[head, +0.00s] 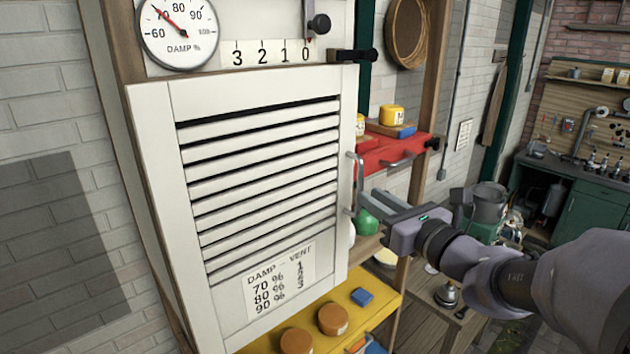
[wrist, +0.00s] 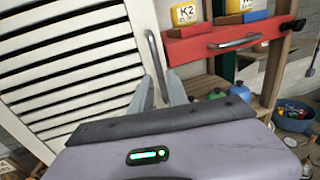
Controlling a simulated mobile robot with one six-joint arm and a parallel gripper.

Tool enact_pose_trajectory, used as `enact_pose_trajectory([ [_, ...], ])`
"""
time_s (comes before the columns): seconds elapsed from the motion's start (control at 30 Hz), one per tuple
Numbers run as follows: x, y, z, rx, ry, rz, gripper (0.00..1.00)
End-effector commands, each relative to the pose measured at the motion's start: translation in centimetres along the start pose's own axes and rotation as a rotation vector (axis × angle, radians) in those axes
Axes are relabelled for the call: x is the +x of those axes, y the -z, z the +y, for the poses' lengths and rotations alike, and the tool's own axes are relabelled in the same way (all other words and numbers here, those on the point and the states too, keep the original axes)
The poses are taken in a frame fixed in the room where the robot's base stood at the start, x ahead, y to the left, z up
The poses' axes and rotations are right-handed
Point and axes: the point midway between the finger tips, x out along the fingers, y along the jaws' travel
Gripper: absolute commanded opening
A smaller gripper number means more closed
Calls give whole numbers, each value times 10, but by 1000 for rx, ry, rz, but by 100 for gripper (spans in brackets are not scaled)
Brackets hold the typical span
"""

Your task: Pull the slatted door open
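The white slatted door (head: 262,190) fills the middle of the head view, with a "DAMP – VENT" table on its lower part. Its metal bar handle (head: 359,172) stands upright on the right edge. My gripper (head: 368,204) comes from the right, its fingertips close to the lower part of the handle. In the wrist view the door (wrist: 70,85) is at the left, and the handle (wrist: 153,52) runs down toward the gap between my two fingers (wrist: 161,95). The fingers look apart; I cannot tell whether they touch the handle. Whether the door stands ajar is unclear.
A dial gauge (head: 179,32) and a 3-2-1-0 scale with a black knob (head: 319,24) sit above the door. A black latch-like piece (head: 352,56) is at its top right. A red drawer (head: 395,150) is behind the handle. A yellow shelf (head: 375,318) holds jars below.

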Motion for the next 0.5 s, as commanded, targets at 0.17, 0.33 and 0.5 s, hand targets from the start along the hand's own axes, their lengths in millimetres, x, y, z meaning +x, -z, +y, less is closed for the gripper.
enact_pose_trajectory([
  [0.17,33,-1,0,-1,-2,0,20],
  [0.33,48,-1,0,-1,-1,0,20],
  [0.5,52,0,0,-2,-1,0,20],
])
